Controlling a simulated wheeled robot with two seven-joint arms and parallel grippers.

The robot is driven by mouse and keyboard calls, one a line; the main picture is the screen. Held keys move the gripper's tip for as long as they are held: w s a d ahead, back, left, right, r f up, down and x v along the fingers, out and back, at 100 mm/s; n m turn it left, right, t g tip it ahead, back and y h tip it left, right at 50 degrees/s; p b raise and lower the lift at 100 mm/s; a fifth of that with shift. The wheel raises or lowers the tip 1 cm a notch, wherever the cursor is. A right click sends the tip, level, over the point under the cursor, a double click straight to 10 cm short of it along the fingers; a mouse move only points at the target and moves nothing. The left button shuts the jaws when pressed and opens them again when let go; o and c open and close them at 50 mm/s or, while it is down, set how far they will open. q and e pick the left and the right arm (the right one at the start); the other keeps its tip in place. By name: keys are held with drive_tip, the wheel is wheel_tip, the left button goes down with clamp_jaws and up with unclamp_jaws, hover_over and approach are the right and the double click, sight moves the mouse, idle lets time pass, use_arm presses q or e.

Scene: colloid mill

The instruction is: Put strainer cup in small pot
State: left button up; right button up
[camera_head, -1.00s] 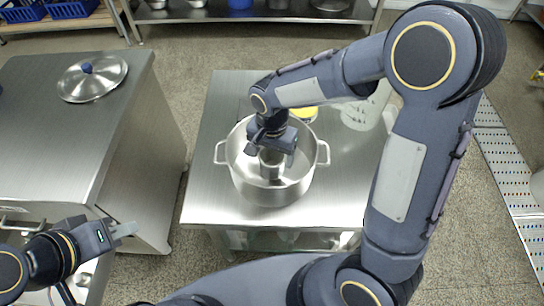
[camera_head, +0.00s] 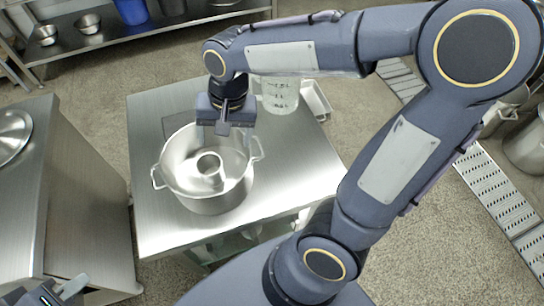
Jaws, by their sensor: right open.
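The small pot (camera_head: 207,201) is a silver two-handled pot on the steel table (camera_head: 155,232) in the middle of the head view. The strainer cup (camera_head: 209,170), a small metal cylinder with an open top, stands inside the pot, apart from any gripper. My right gripper (camera_head: 222,130) is open and empty above the pot's back rim. My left gripper (camera_head: 70,288) is partly in view at the bottom left, away from the pot; its jaws are not clear.
A clear measuring jug (camera_head: 279,95) and a white tray (camera_head: 316,100) stand at the table's back right. A steel counter (camera_head: 75,190) with a round lid (camera_head: 12,135) is at left. A back shelf (camera_head: 180,22) holds bowls and a blue container (camera_head: 131,11).

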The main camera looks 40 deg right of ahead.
drive_tip(key=s+d+r+n+t+y, duration=0.1)
drive_tip(key=s+d+n+t, duration=0.1)
drive_tip(key=s, duration=0.4)
drive_tip(key=s+d+n+t, duration=0.2)
drive_tip(key=s, duration=0.4)
drive_tip(key=shift+s+d+r+n+t+y, duration=0.2)
drive_tip(key=shift+s+r+n+t+y, duration=0.1)
drive_tip(key=shift+s+r+y, duration=0.1)
wheel_tip(320, 180, up, 14)
drive_tip(key=p, duration=1.4)
